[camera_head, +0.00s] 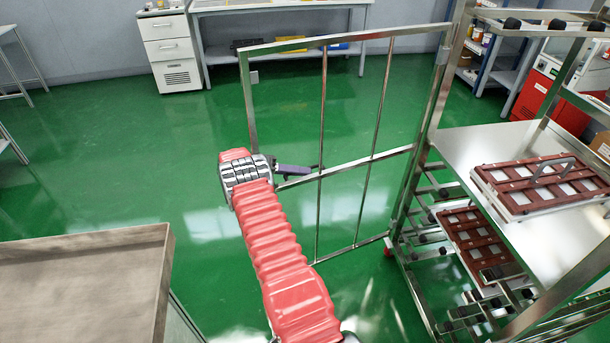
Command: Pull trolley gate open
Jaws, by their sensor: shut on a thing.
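The trolley gate (323,95) is a steel frame with thin upright bars and a middle rail. The sleeve and wrist partly hide the gate's lower left part, so the exact grip is hard to see.
Brown-red trays (545,186) sit on the trolley's shelves. A metal table (85,290) stands at the lower left. A white drawer cabinet (170,50) and a bench (285,6) are at the back. A red machine (535,95) is at the right. Green floor left of the gate is clear.

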